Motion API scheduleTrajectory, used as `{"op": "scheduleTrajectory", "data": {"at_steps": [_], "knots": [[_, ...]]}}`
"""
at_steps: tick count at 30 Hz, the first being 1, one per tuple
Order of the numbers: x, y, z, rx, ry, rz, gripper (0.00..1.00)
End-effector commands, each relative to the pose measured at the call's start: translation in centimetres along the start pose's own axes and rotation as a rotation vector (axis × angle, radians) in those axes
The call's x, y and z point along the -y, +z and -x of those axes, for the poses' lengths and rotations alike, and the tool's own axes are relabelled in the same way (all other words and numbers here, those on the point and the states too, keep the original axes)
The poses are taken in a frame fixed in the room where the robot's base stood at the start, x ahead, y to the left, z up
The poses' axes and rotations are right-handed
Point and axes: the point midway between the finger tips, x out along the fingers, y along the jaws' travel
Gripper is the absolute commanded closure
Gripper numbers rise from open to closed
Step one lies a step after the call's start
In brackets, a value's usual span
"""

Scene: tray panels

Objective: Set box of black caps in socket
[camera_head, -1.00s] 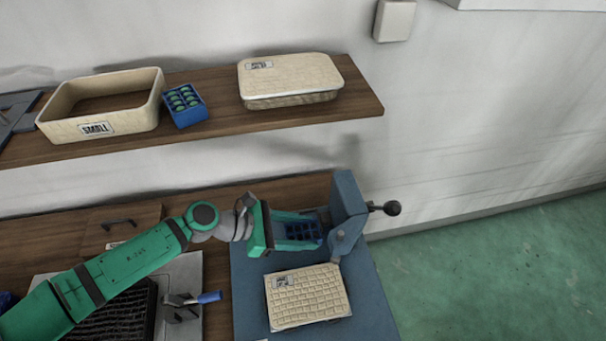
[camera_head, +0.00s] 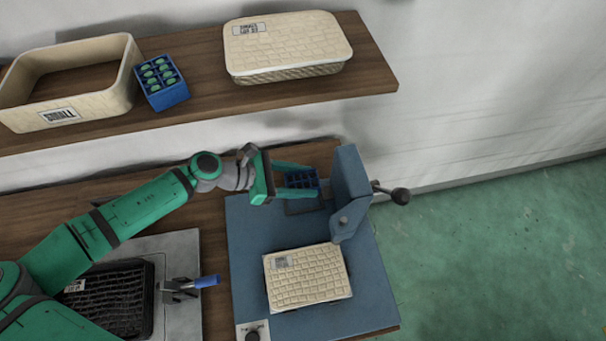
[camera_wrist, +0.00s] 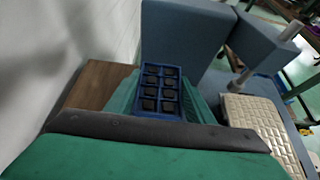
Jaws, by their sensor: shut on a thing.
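My gripper (camera_head: 293,182) is shut on a small blue box (camera_head: 300,178) with dark compartments. In the wrist view the blue box (camera_wrist: 160,88) shows two columns of black caps and sits between the green fingers. In the head view the box is over the back of the blue bench fixture (camera_head: 248,232), left of its upright block (camera_head: 349,190). A dark-edged rectangle, seemingly the socket (camera_head: 305,209), shows partly just below the box in the picture. The box covers the rest, and the height gap is hard to tell.
A cream lidded case (camera_head: 308,275) lies at the fixture's front. A black-knobbed lever (camera_head: 398,195) sticks out right. A blue-handled clamp (camera_head: 190,285) and black tray (camera_head: 110,300) are left. The shelf holds a cream bin (camera_head: 70,82), a box of green caps (camera_head: 161,80) and a lidded box (camera_head: 287,48).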

Motion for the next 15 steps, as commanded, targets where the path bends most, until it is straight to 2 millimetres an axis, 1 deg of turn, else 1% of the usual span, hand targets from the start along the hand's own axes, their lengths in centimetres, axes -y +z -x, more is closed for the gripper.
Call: {"op": "scheduleTrajectory", "data": {"at_steps": [15], "knots": [[0.0,-3.9,-2.2,0.003,0.0,0.002,0.78]]}}
